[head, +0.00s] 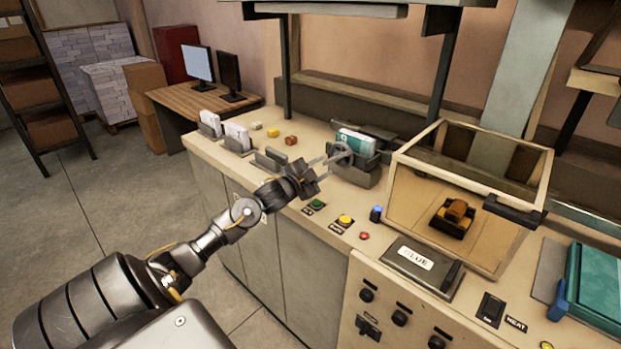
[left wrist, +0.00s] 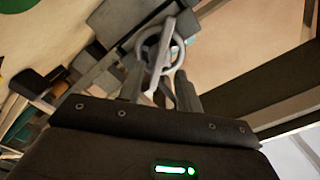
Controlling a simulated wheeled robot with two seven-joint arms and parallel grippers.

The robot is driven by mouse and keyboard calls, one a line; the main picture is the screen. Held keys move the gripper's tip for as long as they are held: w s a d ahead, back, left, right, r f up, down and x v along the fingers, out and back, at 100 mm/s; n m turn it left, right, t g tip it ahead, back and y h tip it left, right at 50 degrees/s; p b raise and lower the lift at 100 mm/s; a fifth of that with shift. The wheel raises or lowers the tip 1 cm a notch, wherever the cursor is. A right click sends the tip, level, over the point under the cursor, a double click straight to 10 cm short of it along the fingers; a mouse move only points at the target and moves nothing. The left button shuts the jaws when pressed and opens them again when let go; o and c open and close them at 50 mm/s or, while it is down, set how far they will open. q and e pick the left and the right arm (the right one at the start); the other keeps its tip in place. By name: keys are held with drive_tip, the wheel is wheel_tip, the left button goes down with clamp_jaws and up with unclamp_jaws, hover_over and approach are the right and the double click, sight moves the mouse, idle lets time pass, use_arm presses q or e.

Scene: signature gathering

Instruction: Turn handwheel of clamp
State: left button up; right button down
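The clamp (head: 358,176) is a grey press on the bench, with a teal and white book block (head: 357,142) in it. Its grey handwheel (head: 343,153) faces my left arm. My left gripper (head: 338,157) reaches to the handwheel, its two thin fingers apart. My right gripper is out of view.
A clear-walled box (head: 468,190) stands right of the clamp, behind a glue unit (head: 421,268). Green (head: 317,204) and yellow (head: 345,220) buttons line the bench front. Paper holders (head: 238,139) stand at left. A teal book (head: 597,285) lies far right.

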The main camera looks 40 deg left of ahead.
use_arm(q)
drive_tip(key=s+b, duration=0.1)
drive_tip(key=s, duration=0.5)
idle(0.5)
